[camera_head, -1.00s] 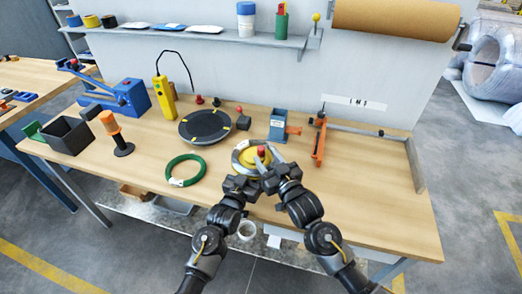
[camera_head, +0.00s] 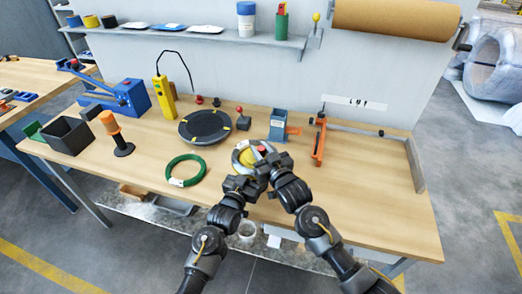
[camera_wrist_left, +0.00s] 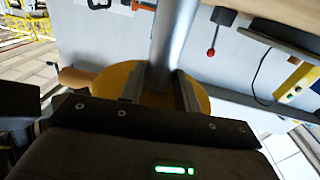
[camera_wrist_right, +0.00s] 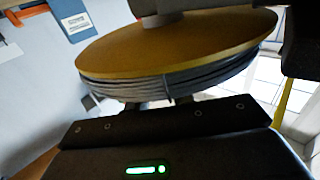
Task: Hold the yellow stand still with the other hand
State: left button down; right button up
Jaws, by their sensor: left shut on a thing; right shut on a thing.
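The yellow stand (camera_head: 247,158) is on the bench in front of my arms, with a pale grey coil around it and a red top. My left gripper (camera_head: 246,180) is at its near side. In the left wrist view, its fingers are on either side of a grey post (camera_wrist_left: 172,45), with a yellow disc (camera_wrist_left: 150,92) behind. My right gripper (camera_head: 264,163) is at the stand's right side. In the right wrist view, its fingers reach under the yellow disc (camera_wrist_right: 180,45) to the grey wound coil (camera_wrist_right: 165,82). The exact finger contact there is hidden.
A green coil (camera_head: 185,170) lies left of the stand. A black turntable (camera_head: 204,126) is behind it. A blue holder (camera_head: 279,126) and an orange-handled tool (camera_head: 320,140) stand at the back right. The bench's right front (camera_head: 385,215) is clear.

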jog(key=shift+m+t+h, duration=0.4)
jog(key=shift+m+h, duration=0.4)
jog(key=shift+h, duration=0.4)
jog(key=o, duration=0.9)
jog(key=shift+s, duration=0.1)
jog(key=v, duration=1.2)
jog(key=shift+d, duration=0.1)
jog(key=shift+r, duration=0.1)
